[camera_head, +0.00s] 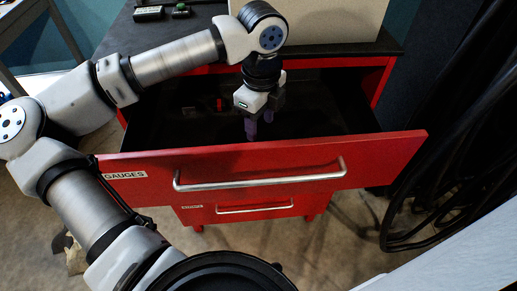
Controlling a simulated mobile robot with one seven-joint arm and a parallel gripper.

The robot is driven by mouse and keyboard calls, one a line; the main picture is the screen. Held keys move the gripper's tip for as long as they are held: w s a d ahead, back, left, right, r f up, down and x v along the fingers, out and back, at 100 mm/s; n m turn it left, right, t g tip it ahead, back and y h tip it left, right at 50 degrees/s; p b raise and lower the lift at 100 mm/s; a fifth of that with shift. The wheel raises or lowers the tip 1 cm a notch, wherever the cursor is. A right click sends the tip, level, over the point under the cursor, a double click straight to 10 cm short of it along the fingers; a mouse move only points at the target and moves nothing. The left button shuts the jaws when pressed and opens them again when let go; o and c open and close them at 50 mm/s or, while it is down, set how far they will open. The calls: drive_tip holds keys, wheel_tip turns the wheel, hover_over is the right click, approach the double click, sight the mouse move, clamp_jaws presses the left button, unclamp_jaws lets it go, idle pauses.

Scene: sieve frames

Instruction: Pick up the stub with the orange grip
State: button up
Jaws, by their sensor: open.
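My gripper (259,126) points down into the open top drawer (370,150) of a red cabinet. Its purple fingers are apart, and I see nothing between them. A small red or orange-red item (221,104) lies in the dark drawer, to the left of and behind the fingers. It is too small and dim to tell whether it is the stub with the orange grip. The front panel hides the near part of the drawer floor.
The drawer's front panel, marked GAUGES, has a silver handle (262,181). A lower drawer (255,208) is shut. Small dark tools (149,14) and a beige box (325,20) are on the cabinet top. Black cables (440,160) hang at the right.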

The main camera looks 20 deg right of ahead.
wheel_tip(320, 180, down, 4)
drive_tip(key=shift+r, duration=0.15)
drive_tip(key=shift+a+f+p, duration=0.15)
drive_tip(key=shift+f+p, duration=1.25)
drive_tip(key=shift+f, duration=1.35)
clamp_jaws()
